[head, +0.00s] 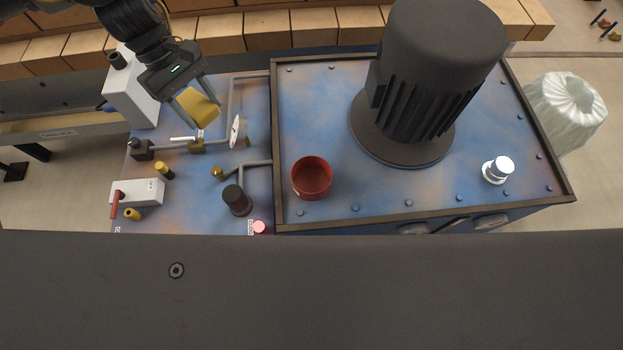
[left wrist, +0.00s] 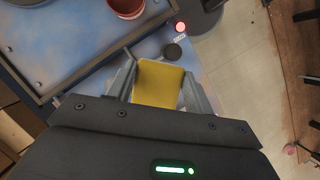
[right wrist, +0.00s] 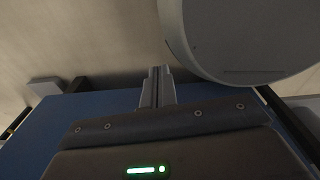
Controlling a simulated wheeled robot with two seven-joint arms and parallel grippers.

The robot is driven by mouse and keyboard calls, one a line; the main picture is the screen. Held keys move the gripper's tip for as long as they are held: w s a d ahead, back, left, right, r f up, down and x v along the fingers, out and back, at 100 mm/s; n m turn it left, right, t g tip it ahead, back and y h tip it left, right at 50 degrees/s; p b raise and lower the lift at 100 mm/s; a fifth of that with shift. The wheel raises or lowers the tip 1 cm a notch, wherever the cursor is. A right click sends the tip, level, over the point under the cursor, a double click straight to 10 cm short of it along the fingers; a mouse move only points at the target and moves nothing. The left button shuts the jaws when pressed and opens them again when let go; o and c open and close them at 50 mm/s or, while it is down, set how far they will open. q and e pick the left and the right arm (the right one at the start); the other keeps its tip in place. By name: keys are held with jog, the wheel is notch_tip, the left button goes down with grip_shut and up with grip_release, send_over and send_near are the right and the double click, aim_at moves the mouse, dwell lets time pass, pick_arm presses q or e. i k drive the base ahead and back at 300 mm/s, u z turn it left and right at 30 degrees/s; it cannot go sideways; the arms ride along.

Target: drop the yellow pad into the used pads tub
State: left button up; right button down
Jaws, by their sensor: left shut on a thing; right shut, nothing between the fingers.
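The yellow pad (head: 196,106) is held between the fingers of my left gripper (head: 197,98), above the left part of the blue machine. It also shows in the left wrist view (left wrist: 158,84), between the two grey fingers. A small red round tub (head: 312,178) stands on the blue machine top, to the right of and nearer than the pad. Its edge shows at the top of the left wrist view (left wrist: 126,8). Whether it is labelled I cannot tell. My right gripper (right wrist: 157,70) is shut and empty in the right wrist view; it is not visible in the head view.
A large dark motor (head: 430,80) stands right of the tub. A gauge (head: 238,131), pipes and a dark knob (head: 237,199) lie between pad and tub. A raised brown rim (head: 274,150) edges the machine top. A white box (head: 132,90) stands at left.

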aim_at(309, 186)
jog(key=k, duration=0.5)
jog(key=z, duration=3.2)
jog(key=k, duration=1.3)
jog(key=u, duration=1.35)
jog(key=i, duration=0.5)
jog(key=u, duration=0.05)
